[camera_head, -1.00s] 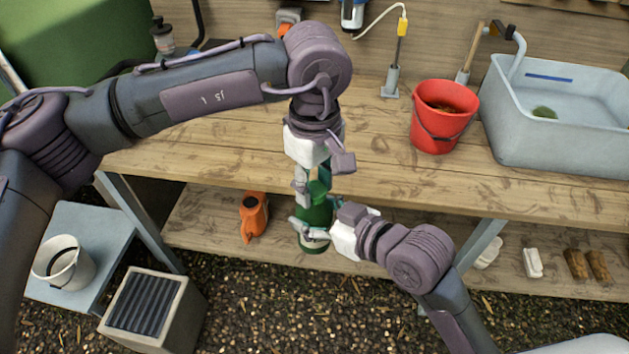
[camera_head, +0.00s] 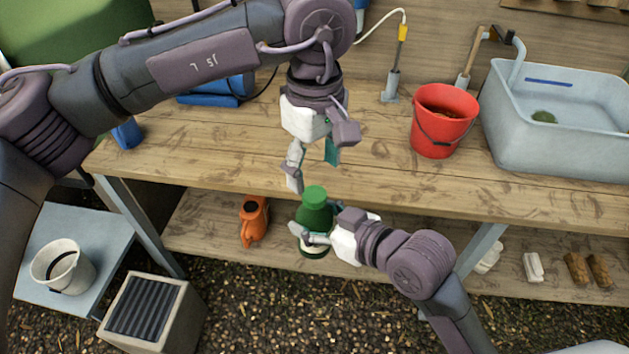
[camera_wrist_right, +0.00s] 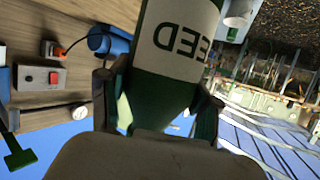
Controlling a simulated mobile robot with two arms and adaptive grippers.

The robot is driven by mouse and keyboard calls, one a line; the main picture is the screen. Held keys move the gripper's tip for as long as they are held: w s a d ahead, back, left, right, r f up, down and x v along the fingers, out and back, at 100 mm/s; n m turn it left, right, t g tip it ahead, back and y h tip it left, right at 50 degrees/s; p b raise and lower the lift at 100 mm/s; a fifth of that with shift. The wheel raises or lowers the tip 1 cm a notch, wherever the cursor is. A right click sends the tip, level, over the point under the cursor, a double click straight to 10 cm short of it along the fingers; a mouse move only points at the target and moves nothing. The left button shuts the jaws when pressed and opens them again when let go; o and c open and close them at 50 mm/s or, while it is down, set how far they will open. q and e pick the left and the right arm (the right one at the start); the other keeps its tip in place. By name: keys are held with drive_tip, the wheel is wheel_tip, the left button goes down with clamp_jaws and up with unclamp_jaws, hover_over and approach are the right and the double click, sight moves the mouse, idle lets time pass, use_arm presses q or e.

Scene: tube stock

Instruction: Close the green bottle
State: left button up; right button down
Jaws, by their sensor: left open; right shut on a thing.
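The green bottle (camera_head: 315,217) is upright in front of the workbench's edge, with a green cap (camera_head: 315,194) on its top. My right gripper (camera_head: 314,237) is shut around the bottle's body from the right. In the right wrist view the bottle (camera_wrist_right: 172,85) sits between the fingers and shows a white label with dark letters. My left gripper (camera_head: 313,168) is open and empty, just above the cap and apart from it. Whether the cap is fully tight cannot be told.
The wooden workbench (camera_head: 230,150) lies behind, with a red bucket (camera_head: 443,120) and a grey sink (camera_head: 560,140). An orange watering can (camera_head: 253,220) stands on the lower shelf. A white pot (camera_head: 62,268) and a grey box (camera_head: 150,312) stand at the left.

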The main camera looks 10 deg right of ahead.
drive_tip(key=shift+r, duration=0.1)
use_arm(q)
wheel_tip(320, 180, up, 7)
drive_tip(key=shift+f, duration=0.15)
idle(0.5)
